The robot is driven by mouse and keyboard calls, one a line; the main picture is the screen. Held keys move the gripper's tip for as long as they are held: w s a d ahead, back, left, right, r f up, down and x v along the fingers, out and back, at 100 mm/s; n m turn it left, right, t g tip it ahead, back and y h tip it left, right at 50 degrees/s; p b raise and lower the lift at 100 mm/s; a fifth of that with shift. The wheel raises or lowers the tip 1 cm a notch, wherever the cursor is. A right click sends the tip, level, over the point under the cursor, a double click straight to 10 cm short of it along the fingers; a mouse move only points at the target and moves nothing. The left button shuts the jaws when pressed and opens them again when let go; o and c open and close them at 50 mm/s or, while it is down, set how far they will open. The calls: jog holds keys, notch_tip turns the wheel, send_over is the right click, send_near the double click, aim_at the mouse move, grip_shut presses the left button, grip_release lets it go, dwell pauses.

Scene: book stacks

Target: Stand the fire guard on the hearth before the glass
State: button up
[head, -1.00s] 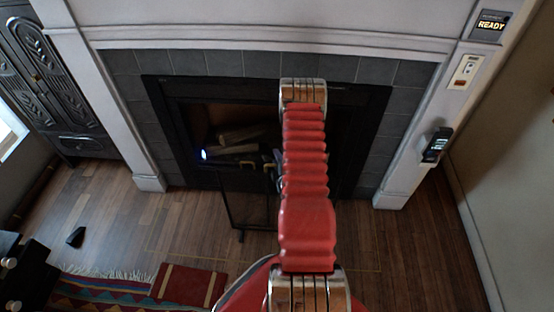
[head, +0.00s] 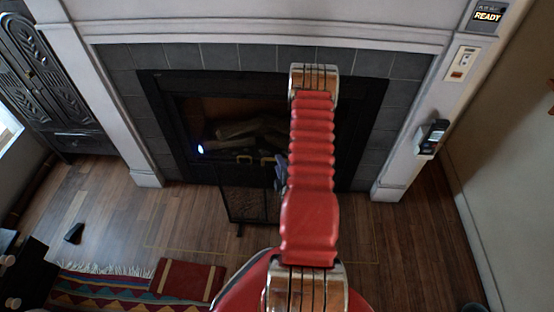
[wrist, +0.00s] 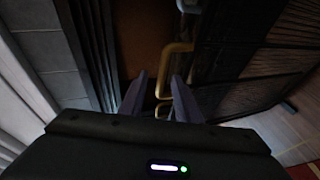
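The fire guard (head: 250,205) is a dark mesh screen with brass handles, upright in front of the fireplace. My red arm hides its right side in the head view. In the wrist view its dark mesh panel (wrist: 255,75) fills the right side. The fireplace glass (head: 225,110) is behind it, with logs showing inside. My gripper (wrist: 160,80) has its two fingers apart, with a brass handle (wrist: 178,48) at and between their tips. I cannot tell whether they touch it. In the head view the gripper is mostly hidden behind my arm.
A thin yellowish outline (head: 190,250) marks the wooden floor before the fireplace. A striped rug (head: 110,285) with a red folded piece lies at lower left. A dark carved cabinet (head: 50,90) stands left. A panel at upper right (head: 487,16) reads READY.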

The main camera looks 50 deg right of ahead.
jog(key=shift+v, duration=1.2)
jog(key=shift+w+r, duration=0.1)
jog(key=w+a+r+m+g+y, duration=0.1)
jog(key=w+a+r+y, duration=0.25)
jog(key=w+r, duration=0.8)
jog(key=w+a+r+m+g, duration=0.15)
jog(key=a+r+m, duration=0.25)
jog(key=a+r, duration=0.9)
jog(key=s+a+r+m+g+y, duration=0.2)
jog(key=s+a+r+y, duration=0.1)
jog(key=s+a+r, duration=0.7)
jog(key=s+a+r+m+g+y, duration=0.1)
jog(key=s+a+r+m+g, duration=0.1)
jog(key=s+a+r, duration=0.5)
jog(key=s+a, duration=0.2)
jog(key=s, duration=0.2)
jog(key=shift+a+m, duration=0.35)
jog(key=shift+m, duration=0.05)
